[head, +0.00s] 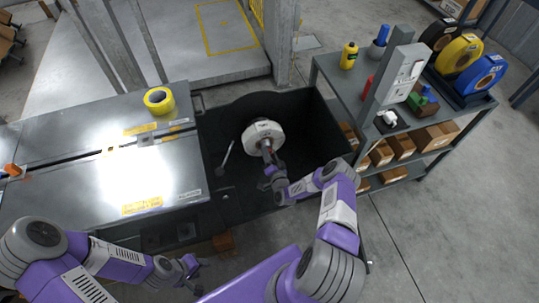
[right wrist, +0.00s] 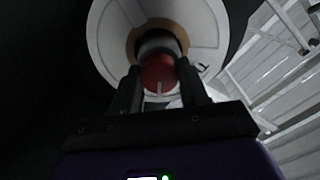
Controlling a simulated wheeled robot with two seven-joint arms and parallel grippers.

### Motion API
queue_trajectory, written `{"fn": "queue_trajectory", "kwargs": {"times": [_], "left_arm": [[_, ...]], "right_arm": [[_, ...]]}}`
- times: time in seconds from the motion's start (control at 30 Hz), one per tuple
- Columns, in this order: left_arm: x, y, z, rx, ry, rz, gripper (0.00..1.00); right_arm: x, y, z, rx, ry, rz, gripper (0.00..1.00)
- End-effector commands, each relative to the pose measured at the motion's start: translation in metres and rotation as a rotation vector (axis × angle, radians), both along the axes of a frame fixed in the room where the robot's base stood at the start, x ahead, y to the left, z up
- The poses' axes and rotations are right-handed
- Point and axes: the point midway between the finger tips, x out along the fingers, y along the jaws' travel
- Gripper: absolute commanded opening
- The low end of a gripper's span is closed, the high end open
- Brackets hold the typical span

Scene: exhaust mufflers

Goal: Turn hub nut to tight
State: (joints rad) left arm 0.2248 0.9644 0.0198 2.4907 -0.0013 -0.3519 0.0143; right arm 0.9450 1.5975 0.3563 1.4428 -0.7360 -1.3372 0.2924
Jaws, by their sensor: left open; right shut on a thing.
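A round white hub disc (head: 259,135) sits in the dark recess in the middle of the head view. It fills the top of the right wrist view (right wrist: 110,40), with a tan ring around its centre and a dark "T" mark at the lower right. The red hub nut (right wrist: 158,72) is at the disc's centre, with a pale line on its lower part. My right gripper (right wrist: 160,85) is shut on the nut, one finger on each side; it also shows in the head view (head: 268,160). My left gripper (head: 190,266) is open and empty at the lower left, away from the disc.
A grey lever (head: 226,158) stands left of the disc. A shelf unit (head: 340,75) with bottles, cartons and coloured reels is at the right.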

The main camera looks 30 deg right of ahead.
Motion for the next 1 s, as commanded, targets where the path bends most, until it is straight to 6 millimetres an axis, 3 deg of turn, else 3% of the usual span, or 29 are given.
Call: {"fn": "queue_trajectory", "kwargs": {"times": [0.5, 1.0], "left_arm": [[0.0000, 0.0000, 0.0000, 0.000, 0.000, 0.000, 0.43], [0.0000, 0.0000, 0.0001, 0.000, 0.000, 0.000, 0.43]], "right_arm": [[0.0006, -0.0028, 0.0010, 0.393, -0.101, -0.004, 0.13], [0.0009, -0.0032, 0.0011, 0.514, -0.130, -0.005, 0.13]]}}
